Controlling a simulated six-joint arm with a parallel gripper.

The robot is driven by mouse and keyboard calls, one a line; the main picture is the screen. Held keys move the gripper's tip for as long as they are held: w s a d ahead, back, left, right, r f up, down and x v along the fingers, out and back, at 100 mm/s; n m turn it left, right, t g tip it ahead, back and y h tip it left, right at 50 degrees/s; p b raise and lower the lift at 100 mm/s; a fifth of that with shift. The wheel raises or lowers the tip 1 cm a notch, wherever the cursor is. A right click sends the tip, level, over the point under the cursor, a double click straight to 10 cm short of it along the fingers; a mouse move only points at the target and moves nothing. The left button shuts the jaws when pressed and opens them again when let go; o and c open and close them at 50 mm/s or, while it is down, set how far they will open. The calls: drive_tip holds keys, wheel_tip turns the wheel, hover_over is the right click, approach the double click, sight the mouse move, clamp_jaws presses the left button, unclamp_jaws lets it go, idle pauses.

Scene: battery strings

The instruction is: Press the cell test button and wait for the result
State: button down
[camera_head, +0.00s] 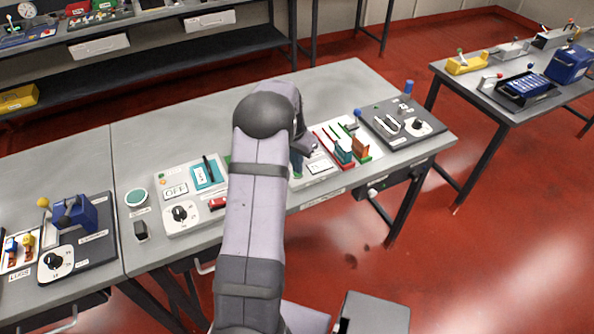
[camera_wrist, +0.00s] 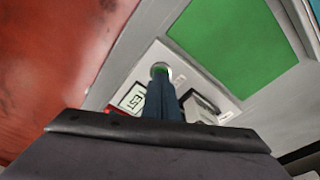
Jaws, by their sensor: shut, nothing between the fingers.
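My gripper (camera_wrist: 161,82) is shut and empty, its dark blue fingers pointing at a round button (camera_wrist: 160,67) in a grey ring. Green shows on the button just past the fingertips; I cannot tell if they touch it.
A large green surface (camera_wrist: 232,45) lies beside the button in the wrist view. In the head view, a rack with red and green strips (camera_head: 335,134) stands just right of the gripper. A grey panel with a dial (camera_head: 418,126) is farther right, and a panel marked OFF (camera_head: 175,190) is left.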

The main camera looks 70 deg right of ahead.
drive_tip(key=shift+r, duration=0.15)
drive_tip(key=shift+r+p, duration=2.2)
drive_tip(key=shift+r, duration=0.7)
drive_tip(key=shift+n, duration=0.3)
